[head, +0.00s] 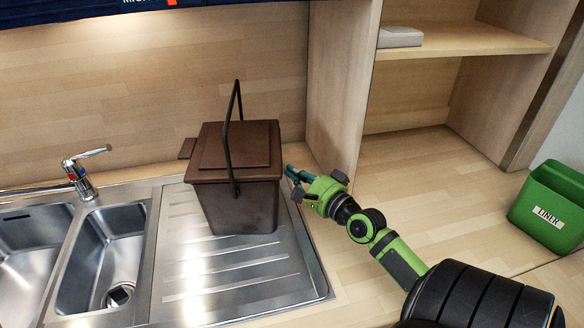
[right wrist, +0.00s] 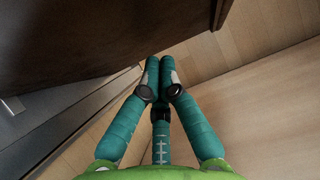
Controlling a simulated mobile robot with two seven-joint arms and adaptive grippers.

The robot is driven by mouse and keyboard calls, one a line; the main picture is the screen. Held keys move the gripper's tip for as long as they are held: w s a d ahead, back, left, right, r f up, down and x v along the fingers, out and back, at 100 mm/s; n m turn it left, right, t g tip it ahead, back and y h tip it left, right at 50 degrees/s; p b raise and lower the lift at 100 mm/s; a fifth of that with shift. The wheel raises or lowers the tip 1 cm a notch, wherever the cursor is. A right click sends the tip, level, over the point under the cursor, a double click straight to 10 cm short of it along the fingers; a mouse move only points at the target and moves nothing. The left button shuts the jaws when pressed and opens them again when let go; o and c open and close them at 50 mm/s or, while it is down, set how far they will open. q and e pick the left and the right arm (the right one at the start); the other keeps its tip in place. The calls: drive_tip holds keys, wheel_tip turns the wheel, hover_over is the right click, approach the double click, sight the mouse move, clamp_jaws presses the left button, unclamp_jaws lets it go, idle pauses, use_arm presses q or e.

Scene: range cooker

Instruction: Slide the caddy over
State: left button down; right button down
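The caddy (head: 235,180) is a dark brown bin with a flat lid and a thin black handle standing up. It stands upright on the steel draining board (head: 180,270), right of the sink basins. My right gripper (head: 290,172) is at the right side of the caddy, its teal fingers pointing at it. In the right wrist view the fingertips (right wrist: 162,65) are together with nothing seen between them, close to the caddy's dark wall (right wrist: 100,30). I cannot tell whether they touch it. My left gripper is not in view.
A double sink (head: 100,260) with a tap (head: 80,175) lies to the left. A wooden upright panel (head: 335,90) stands behind the right gripper. A green box labelled LINER (head: 548,205) is at the far right. The wooden counter (head: 440,190) between is clear.

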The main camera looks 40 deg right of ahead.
drive_tip(key=shift+w, duration=0.45)
drive_tip(key=shift+w+a+p, duration=0.25)
drive_tip(key=shift+a+p, duration=0.7)
drive_tip(key=shift+a, duration=0.05)
drive_tip(key=shift+s, duration=0.1)
